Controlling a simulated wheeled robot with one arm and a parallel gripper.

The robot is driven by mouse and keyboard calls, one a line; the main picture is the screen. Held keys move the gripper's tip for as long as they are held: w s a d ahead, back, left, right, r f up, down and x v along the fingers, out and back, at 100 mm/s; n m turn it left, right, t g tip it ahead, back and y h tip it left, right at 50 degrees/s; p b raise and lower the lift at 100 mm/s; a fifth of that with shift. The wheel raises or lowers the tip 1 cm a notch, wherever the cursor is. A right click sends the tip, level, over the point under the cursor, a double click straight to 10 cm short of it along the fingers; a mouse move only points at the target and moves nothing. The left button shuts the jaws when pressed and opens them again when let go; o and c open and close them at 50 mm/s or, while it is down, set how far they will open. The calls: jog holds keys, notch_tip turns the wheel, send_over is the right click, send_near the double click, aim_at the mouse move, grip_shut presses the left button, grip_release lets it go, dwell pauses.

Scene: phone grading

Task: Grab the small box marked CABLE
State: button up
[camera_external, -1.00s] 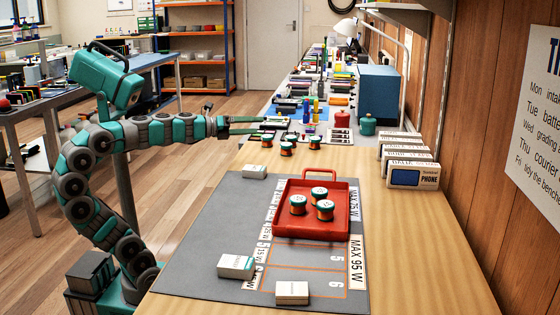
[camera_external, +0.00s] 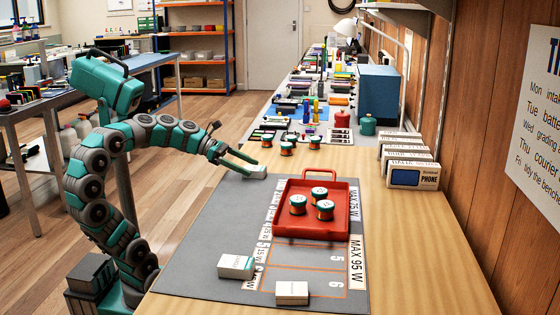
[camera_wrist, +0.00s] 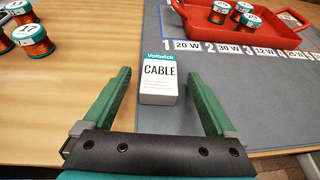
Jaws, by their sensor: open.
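The small white box marked CABLE (camera_wrist: 159,83), with a teal top band, lies at the edge of the grey mat (camera_wrist: 180,25). In the wrist view it sits ahead of my gripper (camera_wrist: 159,85), between the lines of its two green fingers. The fingers are open and apart, with nothing shut between them. In the external view my gripper (camera_external: 250,166) reaches down to the CABLE box (camera_external: 256,172) at the far left corner of the mat. I cannot tell whether a finger touches it.
A red tray (camera_external: 340,222) with several wire spools stands on the mat to the right. Loose spools (camera_external: 287,148) stand on the wood behind the box. Two more white boxes, one left (camera_external: 236,266) and one right (camera_external: 292,292), lie at the mat's near end.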

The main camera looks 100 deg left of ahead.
jog(key=shift+x, duration=1.4)
jog(key=shift+c, duration=0.2)
jog(key=c, duration=1.3)
grip_shut()
jog(key=shift+r, duration=0.1)
